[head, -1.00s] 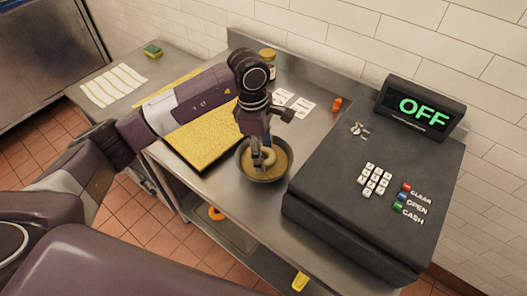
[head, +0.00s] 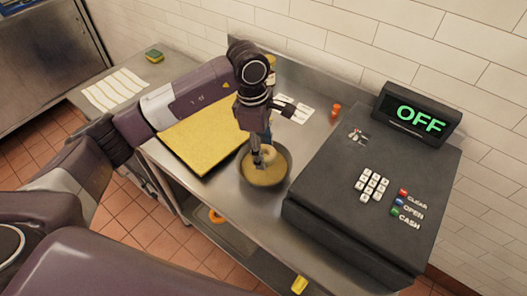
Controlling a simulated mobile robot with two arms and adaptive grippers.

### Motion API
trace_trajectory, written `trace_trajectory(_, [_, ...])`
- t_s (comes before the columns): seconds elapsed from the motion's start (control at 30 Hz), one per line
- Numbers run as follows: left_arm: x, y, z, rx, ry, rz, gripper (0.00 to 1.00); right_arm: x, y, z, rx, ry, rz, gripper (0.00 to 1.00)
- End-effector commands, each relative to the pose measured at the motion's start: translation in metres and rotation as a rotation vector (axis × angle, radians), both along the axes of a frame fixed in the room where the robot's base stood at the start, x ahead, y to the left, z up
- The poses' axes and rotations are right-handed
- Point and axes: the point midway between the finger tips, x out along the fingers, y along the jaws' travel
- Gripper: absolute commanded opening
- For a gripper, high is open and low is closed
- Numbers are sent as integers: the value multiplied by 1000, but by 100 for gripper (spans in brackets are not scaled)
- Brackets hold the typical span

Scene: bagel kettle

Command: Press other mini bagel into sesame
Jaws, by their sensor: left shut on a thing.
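A mini bagel (head: 271,154), pale and ring-shaped, is in the dark bowl (head: 286,179) on the steel counter. The bowl holds tan sesame (head: 262,177). My left gripper (head: 262,160) points down into the bowl and is shut on the bagel. The bagel is at the level of the sesame or just above it; I cannot tell whether they touch. My fingers hide part of the bagel. My right gripper is not in view.
A tray with a yellow grainy surface (head: 205,135) lies left of the bowl. A black cash register (head: 330,185) reading OFF stands close on the right. White cards (head: 291,108) and an orange item (head: 336,110) lie behind. A sponge (head: 153,56) sits on the far-left counter.

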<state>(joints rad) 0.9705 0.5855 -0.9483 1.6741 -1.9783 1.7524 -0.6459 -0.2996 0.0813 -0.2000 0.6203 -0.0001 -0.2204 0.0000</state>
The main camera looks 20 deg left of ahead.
Motion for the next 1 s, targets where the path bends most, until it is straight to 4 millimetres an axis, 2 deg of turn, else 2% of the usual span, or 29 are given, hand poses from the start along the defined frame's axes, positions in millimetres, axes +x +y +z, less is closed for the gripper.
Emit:
trace_trajectory(0.1, [0,0,12,0,-2,-1,25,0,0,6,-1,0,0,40])
trace_trajectory(0.7, [0,0,59,0,-2,-1,25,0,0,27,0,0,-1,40])
trace_trajectory(1.0, [0,0,64,0,0,-1,25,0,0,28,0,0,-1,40])
